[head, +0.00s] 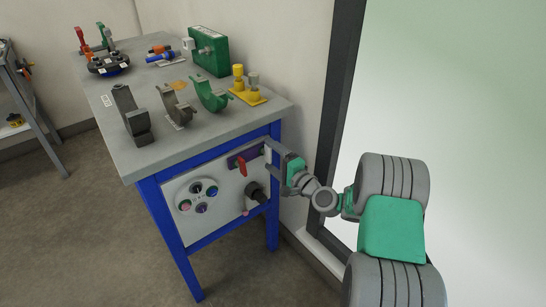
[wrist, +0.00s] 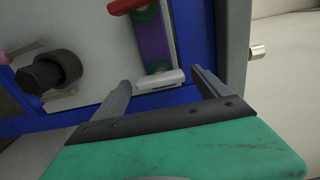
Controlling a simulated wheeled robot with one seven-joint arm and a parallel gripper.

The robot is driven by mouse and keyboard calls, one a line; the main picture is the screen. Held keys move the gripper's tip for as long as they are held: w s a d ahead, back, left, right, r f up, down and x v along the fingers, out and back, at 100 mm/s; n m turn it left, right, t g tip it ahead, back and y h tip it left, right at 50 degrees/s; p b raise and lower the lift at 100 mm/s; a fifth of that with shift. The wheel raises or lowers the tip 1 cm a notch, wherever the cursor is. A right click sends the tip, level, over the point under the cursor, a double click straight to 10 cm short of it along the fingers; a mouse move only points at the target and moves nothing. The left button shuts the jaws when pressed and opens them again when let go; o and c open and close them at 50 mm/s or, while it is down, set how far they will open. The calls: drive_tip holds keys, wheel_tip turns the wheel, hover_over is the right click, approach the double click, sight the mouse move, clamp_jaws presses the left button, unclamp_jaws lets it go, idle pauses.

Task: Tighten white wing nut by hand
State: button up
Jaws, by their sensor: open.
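A white bar-like piece, which looks like the white wing nut (wrist: 160,82), sits at the near end of a purple plate (wrist: 151,45) on the cart's front panel. My gripper (wrist: 162,76) is open, with one finger on each side of the white piece in the wrist view. I see gaps beside it and cannot tell whether either finger touches it. In the head view my gripper (head: 268,156) is at the panel's upper right, beside the purple plate (head: 243,157). The white piece is too small to make out clearly there.
A red handle (head: 242,166) is on the purple plate, and a dark round knob (head: 255,194) sticks out below. The blue cart frame (head: 273,216) borders the panel. Clamps and fittings stand on the grey top (head: 150,163). A wall is close on the right.

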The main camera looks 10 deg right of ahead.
drive_tip(key=v, duration=0.7)
drive_tip(key=shift+s+d, duration=0.2)
drive_tip(key=shift+s, duration=0.1)
drive_tip(key=shift+r+p, duration=0.1)
drive_tip(key=shift+p, duration=0.2)
drive_tip(key=s+a+r+n+g+p, duration=0.7)
drive_tip(key=a+r+n+g+p, duration=0.2)
drive_tip(key=a+r+n+p, duration=0.3)
drive_tip(key=s+d+r+g+h+p, duration=0.1)
drive_tip(key=s+d+r+h+p, duration=0.1)
drive_tip(key=s, duration=0.4)
drive_tip(key=s+d+r+g+h+p, duration=0.1)
drive_tip(key=s+d+r+h+p, duration=0.2)
drive_tip(key=s+r, duration=0.3)
drive_tip(key=s+d+r+n+g+h+p, duration=0.1)
drive_tip(key=s+d+r+g+h+p, duration=0.1)
drive_tip(key=s, duration=0.4)
wheel_tip(320, 180, up, 2)
drive_tip(key=shift+s+d+r+h+p, duration=0.1)
drive_tip(key=shift+s+d+h+p, duration=0.3)
drive_tip(key=shift+d+p, duration=0.45)
